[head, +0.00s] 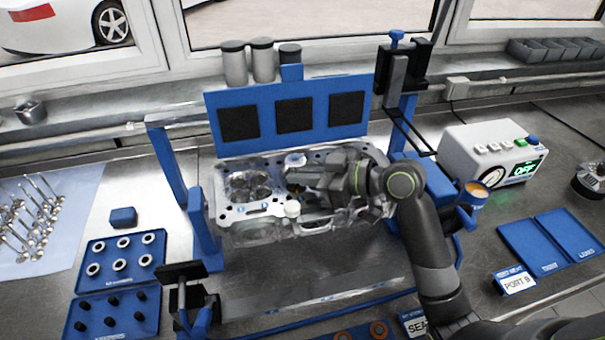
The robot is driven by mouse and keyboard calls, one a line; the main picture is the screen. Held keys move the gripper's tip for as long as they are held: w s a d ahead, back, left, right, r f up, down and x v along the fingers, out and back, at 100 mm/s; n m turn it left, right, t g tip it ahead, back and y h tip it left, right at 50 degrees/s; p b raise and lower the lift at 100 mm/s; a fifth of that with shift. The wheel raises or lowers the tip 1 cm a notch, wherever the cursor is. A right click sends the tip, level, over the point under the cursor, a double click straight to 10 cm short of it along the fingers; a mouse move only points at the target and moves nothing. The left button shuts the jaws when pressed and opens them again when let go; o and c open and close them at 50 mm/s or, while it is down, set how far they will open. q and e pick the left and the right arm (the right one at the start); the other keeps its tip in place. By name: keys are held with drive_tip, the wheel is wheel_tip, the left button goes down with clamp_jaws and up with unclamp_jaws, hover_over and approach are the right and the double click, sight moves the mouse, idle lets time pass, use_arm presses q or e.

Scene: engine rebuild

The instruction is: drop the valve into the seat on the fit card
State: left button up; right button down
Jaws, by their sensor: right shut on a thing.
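My right gripper (308,184) reaches in from the right, low over the silver cylinder head (245,212) in the middle of the bench. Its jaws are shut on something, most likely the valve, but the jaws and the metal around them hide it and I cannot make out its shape. Several loose valves (38,212) lie on a pale blue cloth at the far left. My left gripper is not in view.
Blue posts (172,170) flank the cylinder head, with a blue panel (258,122) behind. Blue trays of rings (120,240) and dark caps (90,325) lie at left. A white gauge box (470,150), an orange-topped cup (474,192) and an empty blue tray (530,235) are at right.

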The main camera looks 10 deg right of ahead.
drive_tip(key=shift+f+b, duration=0.35)
drive_tip(key=shift+f, duration=0.15)
drive_tip(key=c, duration=1.5)
unclamp_jaws()
drive_tip(key=shift+d, duration=0.1)
drive_tip(key=shift+s+d+r, duration=0.1)
drive_tip(key=shift+s+d, duration=0.05)
drive_tip(key=shift+d, duration=0.05)
drive_tip(key=shift+b+v, duration=1.15)
drive_tip(key=shift+v, duration=7.2)
